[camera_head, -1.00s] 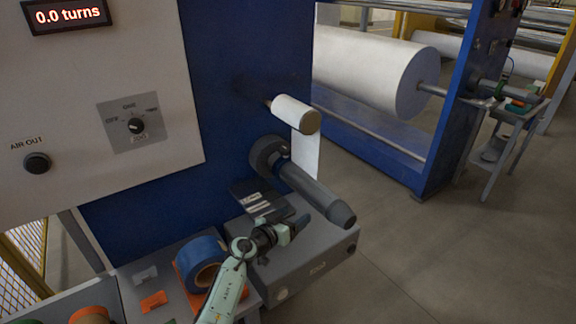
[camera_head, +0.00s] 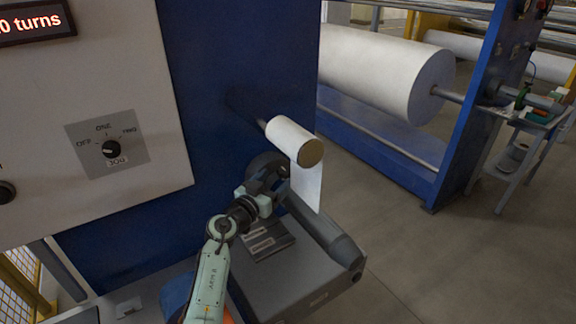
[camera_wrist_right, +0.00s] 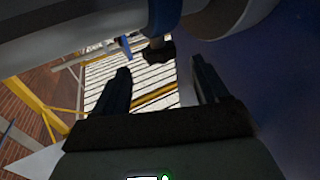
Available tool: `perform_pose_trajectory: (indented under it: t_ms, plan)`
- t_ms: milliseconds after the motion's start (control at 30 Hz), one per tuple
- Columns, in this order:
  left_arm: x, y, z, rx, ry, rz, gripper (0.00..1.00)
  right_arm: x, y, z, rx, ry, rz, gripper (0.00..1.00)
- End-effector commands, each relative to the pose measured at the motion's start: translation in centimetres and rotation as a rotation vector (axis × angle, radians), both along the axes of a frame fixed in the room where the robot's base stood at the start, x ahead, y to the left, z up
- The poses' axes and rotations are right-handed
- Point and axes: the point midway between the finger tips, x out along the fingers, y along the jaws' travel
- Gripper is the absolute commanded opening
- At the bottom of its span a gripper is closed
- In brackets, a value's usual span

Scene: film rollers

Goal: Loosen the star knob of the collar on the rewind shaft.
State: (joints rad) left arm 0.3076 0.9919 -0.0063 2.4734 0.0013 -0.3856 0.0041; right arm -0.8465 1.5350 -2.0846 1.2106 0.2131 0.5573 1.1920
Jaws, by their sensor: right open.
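The grey rewind shaft (camera_head: 328,236) juts from the blue machine wall toward the lower right in the head view. The dark collar (camera_head: 264,164) sits at its wall end, partly hidden by my right gripper (camera_head: 276,188). In the right wrist view a dark star knob (camera_wrist_right: 158,52) hangs from a blue-grey collar band (camera_wrist_right: 164,14). The shaft (camera_wrist_right: 60,36) crosses the top left there. My right gripper (camera_wrist_right: 160,78) is open, with its two fingers to either side of and below the knob in the picture, apparently short of it. My left gripper is out of view.
A small white roll (camera_head: 292,140) with a hanging web is above the shaft. A grey cabinet (camera_head: 290,290) with a dark labelled item (camera_head: 266,240) lies below. The control panel (camera_head: 106,146) is at left. Open floor (camera_head: 440,260) lies to the right.

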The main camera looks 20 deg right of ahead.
Motion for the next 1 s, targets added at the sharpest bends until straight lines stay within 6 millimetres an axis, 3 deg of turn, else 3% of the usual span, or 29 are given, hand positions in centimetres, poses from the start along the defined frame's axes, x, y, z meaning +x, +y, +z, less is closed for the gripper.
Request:
perform_pose_trajectory:
  t_ms: [100,300,767,800,933,967,1000]
  plan:
    - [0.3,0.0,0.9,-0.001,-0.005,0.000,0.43,1.5,-2.4,0.3,0.000,0.000,-0.004,0.73]
    - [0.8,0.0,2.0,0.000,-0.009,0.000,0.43,3.3,-5.0,0.2,-0.001,-0.001,-0.001,0.73]
    - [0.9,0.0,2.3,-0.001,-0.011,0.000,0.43,4.1,-6.2,0.0,0.000,0.000,0.000,0.73]
    - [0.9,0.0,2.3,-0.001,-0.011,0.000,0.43,4.1,-6.2,0.0,0.000,0.000,0.000,0.70]
    - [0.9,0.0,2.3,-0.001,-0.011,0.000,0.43,4.1,-6.2,0.0,0.000,0.000,0.000,0.28]
    - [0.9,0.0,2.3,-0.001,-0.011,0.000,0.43,4.1,-6.2,0.0,0.000,0.000,0.000,0.22]
    - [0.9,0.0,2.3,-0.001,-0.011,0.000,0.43,4.1,-6.2,0.0,0.000,0.000,0.000,0.22]
